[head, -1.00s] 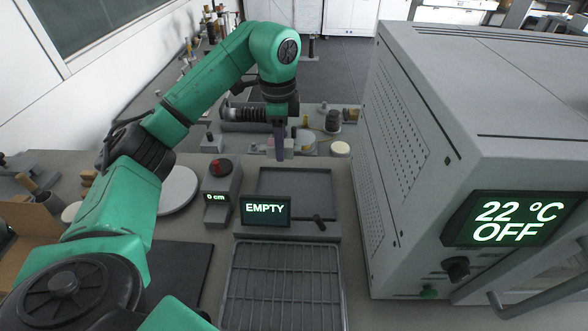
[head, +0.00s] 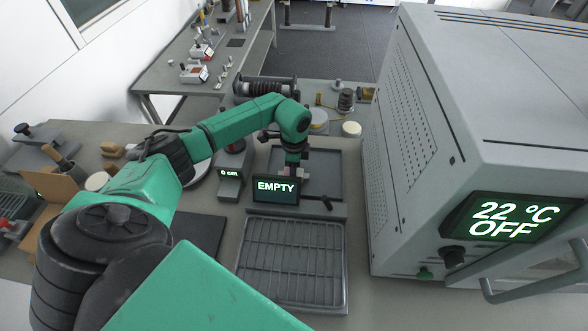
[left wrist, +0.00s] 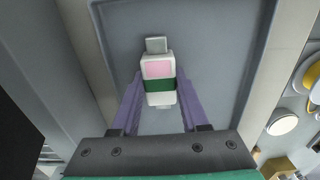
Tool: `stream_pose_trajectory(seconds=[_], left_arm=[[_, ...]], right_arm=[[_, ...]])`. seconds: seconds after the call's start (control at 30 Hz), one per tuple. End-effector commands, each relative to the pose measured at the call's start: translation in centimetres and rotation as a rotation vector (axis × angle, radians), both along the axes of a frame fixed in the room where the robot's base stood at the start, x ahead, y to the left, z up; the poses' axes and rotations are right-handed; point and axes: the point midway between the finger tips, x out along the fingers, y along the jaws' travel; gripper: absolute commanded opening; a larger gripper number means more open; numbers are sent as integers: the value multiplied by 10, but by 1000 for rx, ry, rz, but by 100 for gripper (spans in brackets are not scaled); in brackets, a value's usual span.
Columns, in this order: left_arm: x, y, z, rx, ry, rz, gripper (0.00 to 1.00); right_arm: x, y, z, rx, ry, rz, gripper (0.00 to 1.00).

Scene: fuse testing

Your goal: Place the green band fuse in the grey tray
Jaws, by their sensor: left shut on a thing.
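The fuse is a white block with a pink face and a green band (left wrist: 159,86) around its lower part, and a small grey cap at its far end. My left gripper (left wrist: 159,100) is shut on it, with the purple fingers on either side of the band. In the left wrist view the grey tray (left wrist: 215,45) lies behind and around the fuse. In the head view my left gripper (head: 293,168) is over the grey tray (head: 328,186), behind the EMPTY display (head: 276,190), which hides part of it. Whether the fuse touches the tray floor is unclear. My right gripper is not seen.
A wire rack (head: 290,262) lies in front of the display. The large grey oven (head: 480,130), reading 22 °C OFF, stands close on the right. A box reading 0 cm (head: 230,175) stands left of the tray. Round discs and a coil (head: 346,100) stand behind.

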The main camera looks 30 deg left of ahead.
Motion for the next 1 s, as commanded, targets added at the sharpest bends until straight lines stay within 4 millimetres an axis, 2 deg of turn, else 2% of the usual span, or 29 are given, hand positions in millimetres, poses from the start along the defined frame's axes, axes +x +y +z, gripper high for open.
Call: stream_pose_trajectory(seconds=[0.23, 0.27, 0.3, 0.33, 0.6, 0.73, 0.87, 1.0], left_arm=[[1, 0, -2, 0, -1, 0, 0], [0, 0, -2, 0, -1, 0, 48], [0, 0, -1, 0, -1, 1, 63], [0, 0, -1, 0, -1, 0, 74], [0, 0, -1, 0, -1, 1, 74], [1, 0, 6, -1, -4, 1, 74], [2, 1, 32, 0, -8, 0, 74], [2, 0, 71, -1, -8, 1, 74]], right_arm=[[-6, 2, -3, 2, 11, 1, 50], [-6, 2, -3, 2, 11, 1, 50], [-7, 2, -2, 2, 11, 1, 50], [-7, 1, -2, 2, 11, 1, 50], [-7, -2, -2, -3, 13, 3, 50], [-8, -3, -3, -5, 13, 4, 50], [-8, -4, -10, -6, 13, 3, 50], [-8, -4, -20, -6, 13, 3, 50]])
